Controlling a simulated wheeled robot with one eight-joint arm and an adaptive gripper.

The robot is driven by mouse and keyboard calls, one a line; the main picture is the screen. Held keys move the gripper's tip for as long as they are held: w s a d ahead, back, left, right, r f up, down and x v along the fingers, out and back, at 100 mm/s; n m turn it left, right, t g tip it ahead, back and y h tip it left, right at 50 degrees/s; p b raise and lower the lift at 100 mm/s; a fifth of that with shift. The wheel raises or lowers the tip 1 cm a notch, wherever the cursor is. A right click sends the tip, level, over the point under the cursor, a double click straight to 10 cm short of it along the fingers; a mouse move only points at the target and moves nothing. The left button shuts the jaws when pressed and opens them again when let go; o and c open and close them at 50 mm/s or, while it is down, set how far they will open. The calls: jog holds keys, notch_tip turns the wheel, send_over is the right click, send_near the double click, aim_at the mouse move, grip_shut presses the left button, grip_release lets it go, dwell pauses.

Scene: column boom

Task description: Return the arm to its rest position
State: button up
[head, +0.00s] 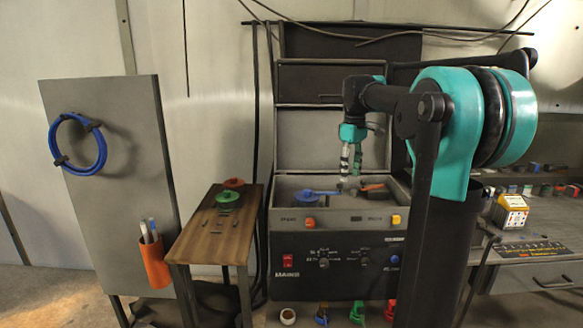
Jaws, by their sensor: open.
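My gripper (351,160) hangs below the teal wrist, pointing down over the open bin of the dark machine (335,262). Its fingers look open, and I see nothing held between them. My arm reaches in from the right, with a large teal joint in the foreground and a dark link running left to the wrist. The fingertips are close above the bin's contents; I cannot tell whether they touch anything. A blue round item (306,197) lies in the bin left of the gripper, and an orange-and-black item (374,188) lies to its right.
A narrow wooden table (190,245) at left holds a green item (228,198) and a red item (234,183). A grey panel (120,190) carries a blue ring (101,150) and an orange cup (155,265). A cluttered workbench (540,253) stands right, with a yellow-and-white box (510,211).

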jog(key=s+f+m+t, duration=0.4)
jog(key=s+f+m, duration=0.4)
jog(key=s+f, duration=1.8)
notch_tip(320, 180, down, 4)
jog(key=shift+s+d+r+m, duration=0.15)
jog(key=shift+s+d+m, duration=0.1)
jog(key=shift+m, duration=0.15)
